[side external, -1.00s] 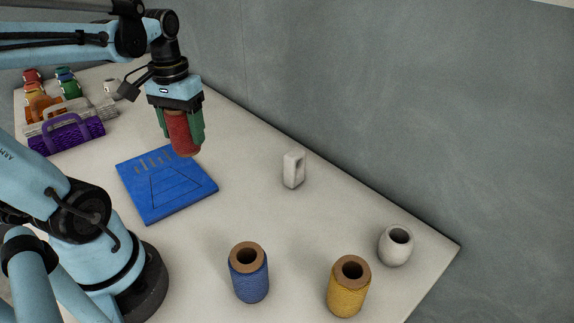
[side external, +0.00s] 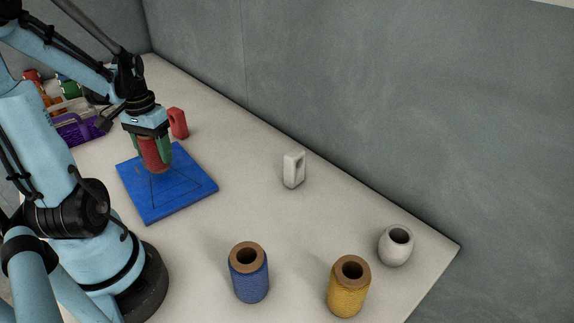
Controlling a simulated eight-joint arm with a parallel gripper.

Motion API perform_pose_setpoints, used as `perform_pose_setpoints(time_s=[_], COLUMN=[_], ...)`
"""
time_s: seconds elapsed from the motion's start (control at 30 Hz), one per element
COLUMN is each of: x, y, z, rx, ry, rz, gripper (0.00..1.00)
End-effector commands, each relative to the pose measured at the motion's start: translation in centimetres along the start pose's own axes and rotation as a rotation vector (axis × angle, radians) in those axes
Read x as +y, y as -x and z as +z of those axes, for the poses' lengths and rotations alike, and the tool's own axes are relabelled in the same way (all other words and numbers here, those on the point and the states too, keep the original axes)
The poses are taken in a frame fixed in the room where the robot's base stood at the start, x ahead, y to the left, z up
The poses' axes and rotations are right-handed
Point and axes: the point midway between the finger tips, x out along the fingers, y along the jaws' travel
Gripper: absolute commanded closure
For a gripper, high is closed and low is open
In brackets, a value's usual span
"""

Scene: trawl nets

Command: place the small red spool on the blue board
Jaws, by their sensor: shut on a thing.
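The small red spool (side external: 154,156) is upright between the green fingers of my gripper (side external: 152,158), which is shut on it. Gripper and spool are over the upper part of the flat blue board (side external: 168,203), which has dark lines marked on it. The spool's lower end is at or just above the board surface; I cannot tell whether it touches. The fingers and gripper body hide the spool's top and sides.
A red object (side external: 178,122) stands just behind the gripper. A purple basket (side external: 80,129) is at left, partly hidden by my arm. A white jug-like piece (side external: 293,169), blue spool (side external: 249,273), yellow spool (side external: 347,288) and white pot (side external: 396,246) stand to the right. Table between them is clear.

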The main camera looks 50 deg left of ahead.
Motion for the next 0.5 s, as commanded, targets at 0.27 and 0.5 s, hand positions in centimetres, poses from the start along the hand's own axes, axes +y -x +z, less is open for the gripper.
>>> perform_pose_setpoints(time_s=[0.27, 0.5], x=[0.0, 0.0], y=[-2.1, -2.2], z=[0.0, 0.0], rx=[0.0, 0.0], ry=[0.0, 0.001], rz=[-0.001, -0.001], gripper=[0.76, 0.76])
